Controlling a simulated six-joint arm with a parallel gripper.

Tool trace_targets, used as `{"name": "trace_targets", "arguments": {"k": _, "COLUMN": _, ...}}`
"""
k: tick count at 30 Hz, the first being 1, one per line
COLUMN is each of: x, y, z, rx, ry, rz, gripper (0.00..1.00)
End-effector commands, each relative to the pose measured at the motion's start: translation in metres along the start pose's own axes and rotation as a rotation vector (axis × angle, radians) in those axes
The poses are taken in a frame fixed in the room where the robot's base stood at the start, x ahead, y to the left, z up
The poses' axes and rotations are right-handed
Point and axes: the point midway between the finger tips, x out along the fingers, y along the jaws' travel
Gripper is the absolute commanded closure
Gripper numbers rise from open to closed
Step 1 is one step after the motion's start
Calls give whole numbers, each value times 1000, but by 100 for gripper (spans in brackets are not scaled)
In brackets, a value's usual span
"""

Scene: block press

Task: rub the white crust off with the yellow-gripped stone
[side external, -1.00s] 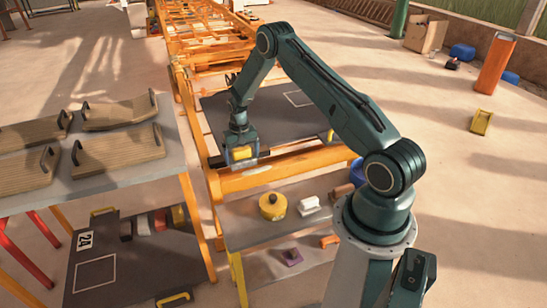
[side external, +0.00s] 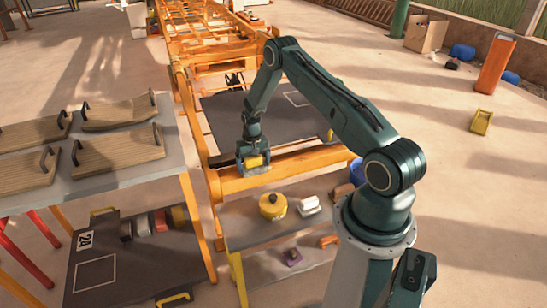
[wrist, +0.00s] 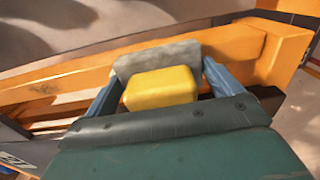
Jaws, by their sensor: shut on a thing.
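My gripper (side external: 252,163) is shut on the yellow grip (wrist: 160,88) of the grey stone (wrist: 158,57). The yellow grip also shows between the jaws in the side view (side external: 254,161). The stone is at the orange beam (side external: 290,163) at the near end of the orange frame; in the wrist view the beam (wrist: 240,50) runs behind and beside the stone. I cannot tell how firmly the stone touches it. I make out no clear white crust on the beam now; the part behind the stone and gripper is hidden.
A grey shelf (side external: 245,232) below the beam holds a yellow round tool (side external: 272,205) and a white-topped brush or block (side external: 308,205). A dark plate (side external: 225,120) lies behind the beam. A table with curved wooden boards (side external: 118,151) stands at the left.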

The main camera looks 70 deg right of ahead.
Motion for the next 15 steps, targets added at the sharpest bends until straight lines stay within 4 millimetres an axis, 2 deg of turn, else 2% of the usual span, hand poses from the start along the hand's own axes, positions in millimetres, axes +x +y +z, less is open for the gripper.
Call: {"name": "trace_targets", "arguments": {"k": 15, "x": 0, "y": 49, "z": 2, "rx": 5, "ry": -2, "rz": 3, "gripper": 31}}
